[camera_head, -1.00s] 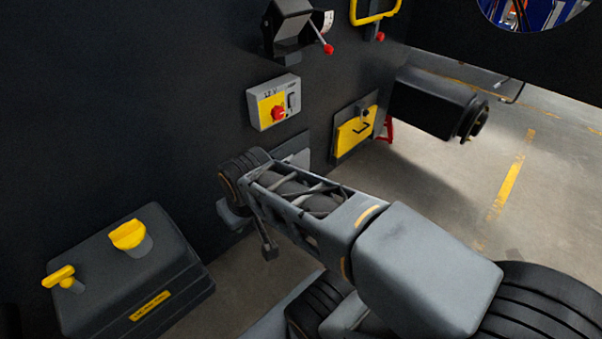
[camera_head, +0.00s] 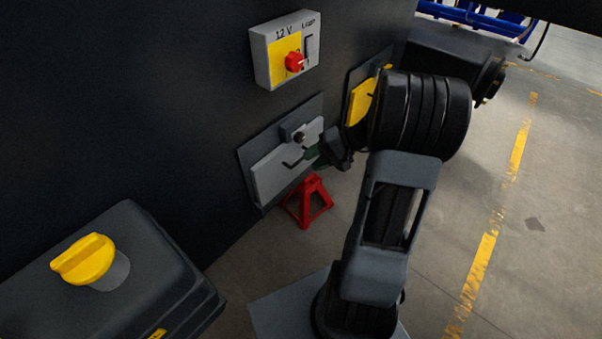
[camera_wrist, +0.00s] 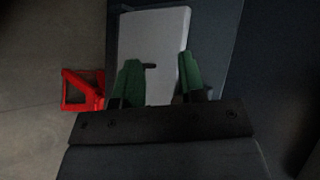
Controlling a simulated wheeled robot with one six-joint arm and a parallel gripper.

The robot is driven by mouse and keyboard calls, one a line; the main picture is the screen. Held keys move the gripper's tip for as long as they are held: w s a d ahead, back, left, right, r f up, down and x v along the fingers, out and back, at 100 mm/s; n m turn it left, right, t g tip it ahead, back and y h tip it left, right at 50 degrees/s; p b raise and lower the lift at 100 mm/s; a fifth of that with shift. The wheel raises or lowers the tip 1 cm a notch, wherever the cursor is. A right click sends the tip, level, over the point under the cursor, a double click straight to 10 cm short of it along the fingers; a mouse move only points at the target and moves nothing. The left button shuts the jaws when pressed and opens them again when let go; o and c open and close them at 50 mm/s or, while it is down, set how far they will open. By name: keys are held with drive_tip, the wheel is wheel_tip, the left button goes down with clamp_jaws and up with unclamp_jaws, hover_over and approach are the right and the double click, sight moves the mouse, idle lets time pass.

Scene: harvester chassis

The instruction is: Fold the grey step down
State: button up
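The grey step (camera_head: 287,166) is a flat light-grey panel on a dark backing plate on the chassis wall, upright against it. A small dark latch block (camera_head: 297,134) sits at its top and a black hook-shaped handle (camera_head: 294,163) on its face. My gripper (camera_head: 314,154) is at the step's right side, close to its face. In the wrist view, my gripper (camera_wrist: 161,82) has two green fingertips spread apart in front of the grey step (camera_wrist: 155,40), with the dark handle (camera_wrist: 149,66) beside the left finger. Nothing appears held. Whether a finger touches the panel is unclear.
A red jack stand (camera_head: 307,203) is on the floor below the step. A yellow panel (camera_head: 361,98) is to the right, partly behind my arm. A switch box (camera_head: 287,50) is above. A black box with a yellow cap (camera_head: 84,260) is at lower left.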

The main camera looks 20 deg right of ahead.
sight(296, 163)
drive_tip(key=w+d+f+m+t+y+b, duration=0.1)
drive_tip(key=w+d+f+m+t+b, duration=0.25)
drive_tip(key=d+f+t, duration=0.55)
drive_tip(key=shift+g, duration=0.9)
drive_tip(key=x, duration=0.3)
drive_tip(key=b+x, duration=0.1)
drive_tip(key=x, duration=0.3)
drive_tip(key=f+x, duration=0.1)
drive_tip(key=x, duration=0.3)
drive_tip(key=shift+w+d+b, duration=0.15)
drive_tip(key=shift+w+b, duration=0.15)
drive_tip(key=shift+b, duration=0.05)
drive_tip(key=shift+c, duration=0.3)
clamp_jaws()
drive_tip(key=shift+f, duration=0.1)
